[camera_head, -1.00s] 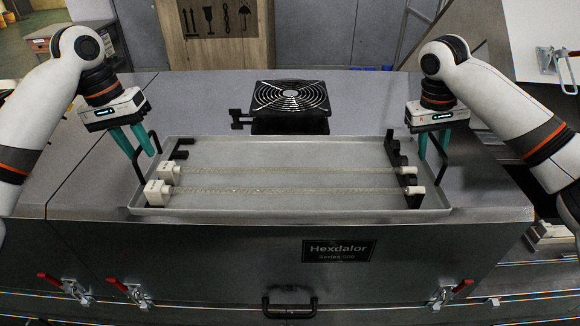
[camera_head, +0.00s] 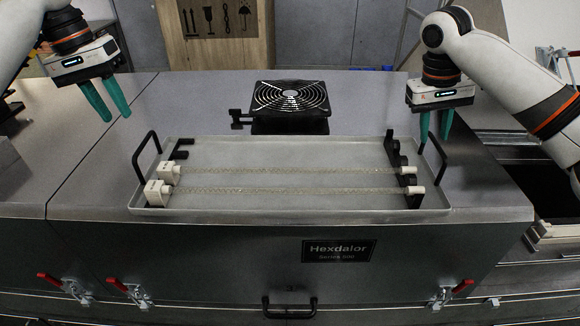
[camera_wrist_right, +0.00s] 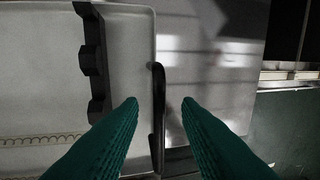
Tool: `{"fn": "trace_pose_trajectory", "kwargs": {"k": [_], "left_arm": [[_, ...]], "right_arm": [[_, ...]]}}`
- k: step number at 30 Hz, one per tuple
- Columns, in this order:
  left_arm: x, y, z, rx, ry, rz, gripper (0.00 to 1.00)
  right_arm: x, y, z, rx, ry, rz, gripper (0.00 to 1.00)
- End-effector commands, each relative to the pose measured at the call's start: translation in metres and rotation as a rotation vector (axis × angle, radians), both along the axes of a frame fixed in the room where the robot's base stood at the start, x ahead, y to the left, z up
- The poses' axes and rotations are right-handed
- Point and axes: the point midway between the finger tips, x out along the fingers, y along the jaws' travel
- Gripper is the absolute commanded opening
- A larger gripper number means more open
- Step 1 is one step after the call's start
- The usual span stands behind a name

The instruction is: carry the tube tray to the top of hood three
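The tube tray (camera_head: 290,211) is a shallow grey metal tray lying flat on the grey hood top labelled Hexdalor (camera_head: 340,250). Two thin tubes with white end blocks (camera_head: 158,193) lie across it on black racks. Its black left handle (camera_head: 146,157) stands free. My left gripper (camera_head: 116,117) is open and empty, above and left of that handle. My right gripper (camera_head: 434,139) is open above the black right handle (camera_head: 437,160). In the right wrist view the handle (camera_wrist_right: 158,90) shows between the spread fingertips (camera_wrist_right: 160,102), apart from both.
A black fan unit (camera_head: 290,97) stands behind the tray. A wooden crate (camera_head: 215,40) is further back. Red-handled latches (camera_head: 130,292) line the hood front. A dark opening (camera_head: 530,185) lies to the right of the hood. The hood top left of the tray is clear.

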Motion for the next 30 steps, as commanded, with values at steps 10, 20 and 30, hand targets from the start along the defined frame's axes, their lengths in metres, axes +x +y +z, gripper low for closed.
{"fn": "trace_pose_trajectory", "kwargs": {"k": [10, 20, 30], "left_arm": [[0.0, 0.0, 0.0, 0.0, 0.0, 0.0, 0.3], [0.0, 0.0, 0.0, 0.0, 0.0, 0.0, 0.3], [0.0, 0.0, 0.0, 0.0, 0.0, 0.0, 0.3]], "right_arm": [[0.001, 0.011, 0.059, -0.001, -0.002, -0.001, 0.3], [0.001, 0.014, 0.072, 0.0, 0.001, -0.001, 0.3], [0.001, 0.014, 0.072, 0.0, 0.001, -0.001, 0.3]]}}
